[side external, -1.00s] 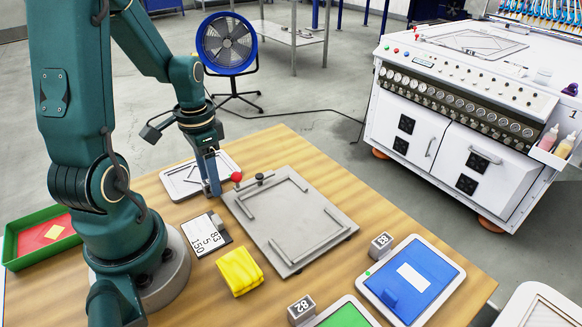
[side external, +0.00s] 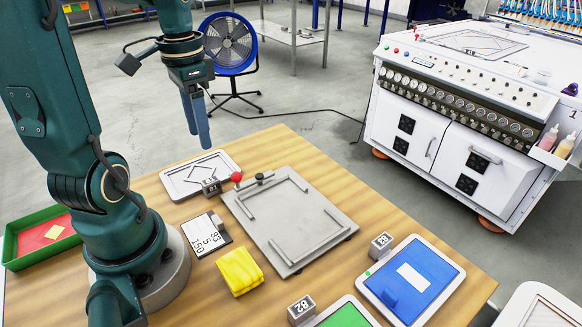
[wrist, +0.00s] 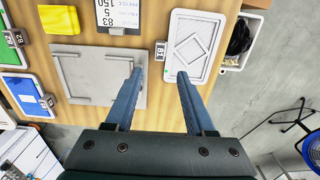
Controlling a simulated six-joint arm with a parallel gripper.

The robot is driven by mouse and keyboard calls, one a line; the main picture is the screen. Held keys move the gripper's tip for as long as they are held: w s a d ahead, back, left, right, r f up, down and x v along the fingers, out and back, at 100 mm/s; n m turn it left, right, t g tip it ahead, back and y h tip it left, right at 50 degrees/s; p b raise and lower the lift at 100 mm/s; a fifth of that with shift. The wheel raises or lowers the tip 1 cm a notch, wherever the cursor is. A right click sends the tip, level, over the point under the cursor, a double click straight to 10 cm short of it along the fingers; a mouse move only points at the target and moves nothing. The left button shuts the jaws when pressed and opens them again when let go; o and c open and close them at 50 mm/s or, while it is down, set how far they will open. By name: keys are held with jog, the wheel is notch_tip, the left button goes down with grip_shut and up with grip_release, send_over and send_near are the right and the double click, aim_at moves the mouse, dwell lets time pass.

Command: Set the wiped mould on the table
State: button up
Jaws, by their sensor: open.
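A pale mould (side external: 177,186) with a raised diamond outline lies flat on the table (side external: 160,222), at its far left edge. Its grey tag block (side external: 211,186) sits on the side toward the steel plate, and reads 81 in the wrist view (wrist: 160,51). The mould also shows in the wrist view (wrist: 203,21). My gripper (side external: 198,140) is open and empty, well above the table and the mould. In the wrist view its two fingers (wrist: 160,75) are spread apart with nothing between them.
A steel plate (side external: 275,235) with stop bars and a red knob (side external: 237,177) lies beside the mould. A yellow cloth (side external: 240,271), a number card (side external: 206,236), a blue mould (side external: 440,270) and a green mould (side external: 345,316) are nearer. A green bin (side external: 25,243) stands left.

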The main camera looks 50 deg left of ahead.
jog(key=d+r+t, duration=0.1)
jog(key=d+t, duration=0.1)
jog(key=d, duration=0.5)
jog(key=s+d+r+t, duration=0.1)
jog(key=d+t, duration=0.2)
jog(key=d, duration=0.5)
jog(key=shift+r+t, duration=0.25)
jog(key=shift+t, duration=0.05)
